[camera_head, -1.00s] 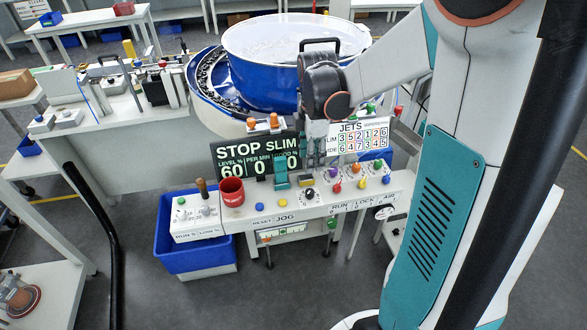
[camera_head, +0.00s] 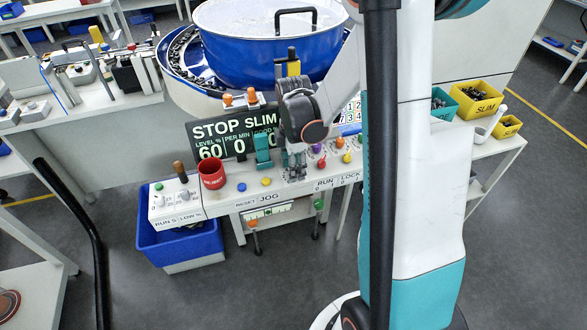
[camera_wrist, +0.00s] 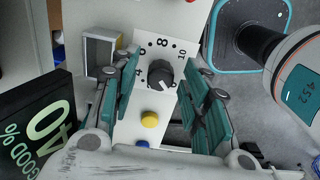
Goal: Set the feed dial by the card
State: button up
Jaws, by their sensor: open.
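The feed dial (camera_wrist: 160,74) is a black round knob on a white numbered plate, seen in the wrist view; 4, 6, 8 and 10 are readable. A pale mark shows at the knob's lower right side. My gripper (camera_wrist: 162,82) is open, its teal fingers on either side of the dial, with no clear contact. In the head view my gripper (camera_head: 294,174) is low over the console and hides the dial. The white card with coloured digits (camera_head: 352,110) stands behind, mostly hidden by my arm. The dark display (camera_head: 232,138) reads STOP SLIM, level 60.
A yellow button (camera_wrist: 149,119) sits near the dial. Several coloured knobs (camera_head: 337,143) line the right. The blue bowl (camera_head: 265,60) is behind.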

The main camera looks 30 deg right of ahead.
jog(key=shift+f, duration=0.1)
grip_shut()
jog(key=shift+m, duration=0.3)
